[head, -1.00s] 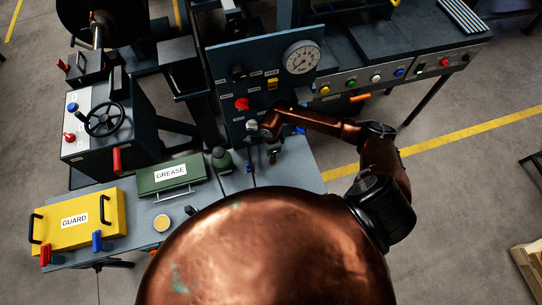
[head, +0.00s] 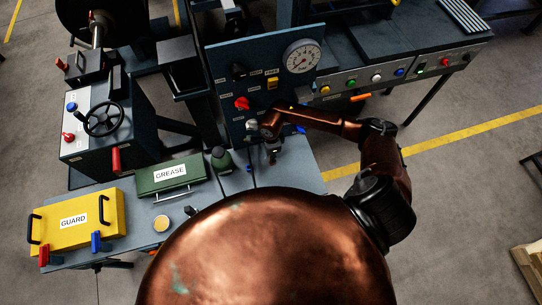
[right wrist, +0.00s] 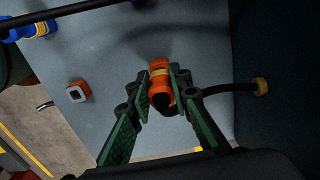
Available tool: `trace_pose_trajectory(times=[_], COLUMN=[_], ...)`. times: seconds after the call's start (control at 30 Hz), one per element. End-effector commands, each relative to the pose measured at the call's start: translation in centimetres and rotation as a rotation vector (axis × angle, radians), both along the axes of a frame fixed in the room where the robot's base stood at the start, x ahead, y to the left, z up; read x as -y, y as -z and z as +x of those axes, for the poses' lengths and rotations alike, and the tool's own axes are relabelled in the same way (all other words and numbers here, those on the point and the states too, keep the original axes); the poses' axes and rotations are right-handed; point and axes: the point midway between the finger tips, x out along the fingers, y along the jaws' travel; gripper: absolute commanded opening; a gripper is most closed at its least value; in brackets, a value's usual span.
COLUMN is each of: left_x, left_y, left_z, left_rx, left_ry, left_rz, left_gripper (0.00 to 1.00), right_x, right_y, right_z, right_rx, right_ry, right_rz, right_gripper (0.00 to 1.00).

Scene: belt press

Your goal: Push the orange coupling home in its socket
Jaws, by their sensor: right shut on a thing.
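The orange coupling (right wrist: 159,76) is between the fingers of my right gripper (right wrist: 159,82) in the right wrist view, with a black hose running from it to the right. The fingers are closed on its sides. An orange fitting with a grey square face (right wrist: 78,92), perhaps the socket, is to the left in that view, apart from the coupling. In the head view my right gripper (head: 272,156) is low in front of the blue panel; the coupling cannot be made out there. My left gripper is not in view.
The hose ends at a yellow fitting (right wrist: 261,86) on the right. Blue fittings (right wrist: 36,30) lie at the upper left. In the head view a pressure gauge (head: 302,56) is on the panel; a dark green bottle (head: 221,160) and green GREASE box (head: 170,173) stand left of my gripper.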

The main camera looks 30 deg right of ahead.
Motion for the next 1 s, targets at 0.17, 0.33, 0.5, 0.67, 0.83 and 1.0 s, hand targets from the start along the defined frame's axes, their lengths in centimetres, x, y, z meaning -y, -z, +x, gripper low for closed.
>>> trace_pose_trajectory(times=[0.17, 0.33, 0.5, 0.67, 0.83, 1.0], left_x=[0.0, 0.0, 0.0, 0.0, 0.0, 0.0], left_y=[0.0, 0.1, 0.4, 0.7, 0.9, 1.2], left_z=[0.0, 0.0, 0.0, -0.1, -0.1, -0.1], left_rx=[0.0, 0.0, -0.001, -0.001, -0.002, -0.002], left_ry=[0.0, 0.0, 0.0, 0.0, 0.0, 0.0], left_rz=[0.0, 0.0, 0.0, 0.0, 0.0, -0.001], left_gripper=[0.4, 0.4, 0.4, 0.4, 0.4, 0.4], right_x=[0.0, 0.0, 0.0, 0.0, 0.0, 0.0], right_y=[0.0, 0.1, 0.5, 0.8, 1.1, 1.4], right_z=[0.0, 0.0, 0.0, 0.0, 0.0, 0.0], right_rx=[0.0, -0.001, -0.001, 0.0, 0.0, 0.0], right_ry=[0.0, 0.0, 0.001, 0.001, 0.001, 0.001], right_rz=[0.0, 0.001, 0.001, 0.001, 0.001, 0.0], right_gripper=[0.0, 0.0, 0.0, 0.0, 0.0, 0.0])
